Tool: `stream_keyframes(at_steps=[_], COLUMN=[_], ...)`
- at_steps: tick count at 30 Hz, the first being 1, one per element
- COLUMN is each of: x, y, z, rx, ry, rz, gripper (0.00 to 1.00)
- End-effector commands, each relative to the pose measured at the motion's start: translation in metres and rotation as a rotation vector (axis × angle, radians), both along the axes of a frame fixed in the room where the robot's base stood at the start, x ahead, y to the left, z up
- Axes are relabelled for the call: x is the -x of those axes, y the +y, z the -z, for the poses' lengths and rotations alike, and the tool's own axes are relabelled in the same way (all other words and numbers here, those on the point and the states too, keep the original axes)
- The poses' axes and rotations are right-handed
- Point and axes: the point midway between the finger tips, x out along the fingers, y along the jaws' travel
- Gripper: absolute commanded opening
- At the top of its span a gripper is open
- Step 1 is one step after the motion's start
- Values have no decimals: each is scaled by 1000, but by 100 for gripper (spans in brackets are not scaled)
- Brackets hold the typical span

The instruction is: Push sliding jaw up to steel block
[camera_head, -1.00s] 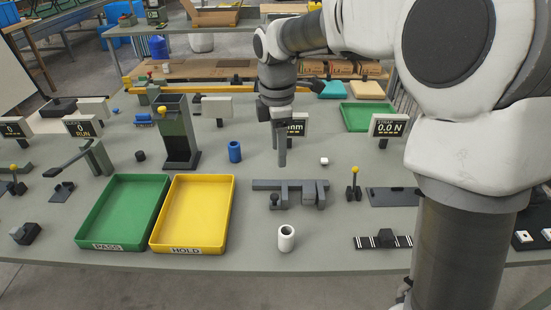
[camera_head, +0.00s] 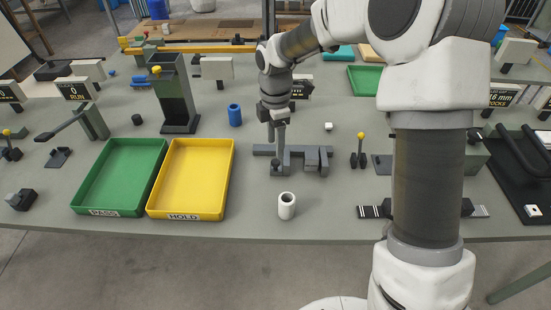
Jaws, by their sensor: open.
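A grey gauge with a long flat beam (camera_head: 263,150) lies near the middle of the bench. Its sliding jaw (camera_head: 286,164) is left of centre, with a dark knob (camera_head: 276,168) in front. A grey steel block (camera_head: 311,159) sits further right, beside the fixed jaw (camera_head: 323,163) at the right end. A gap shows between sliding jaw and block. My gripper (camera_head: 279,151) points down at the beam, just behind and slightly left of the sliding jaw. Its narrow fingers partly overlap the gauge, so I cannot tell whether they touch it.
A yellow HOLD tray (camera_head: 226,190) and a green PASS tray (camera_head: 91,190) lie left. A white hollow cylinder (camera_head: 287,206) stands in front of the gauge, and a blue one (camera_head: 235,115) behind left. A yellow-topped lever (camera_head: 360,150) stands right. My arm hides part of the right side.

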Motion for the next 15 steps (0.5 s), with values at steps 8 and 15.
stream_keyframes(at_steps=[8,15], x=[1,0], y=[0,0], z=[48,60], rx=[0,0], ry=[2,0], rz=[1,1], gripper=[62,62])
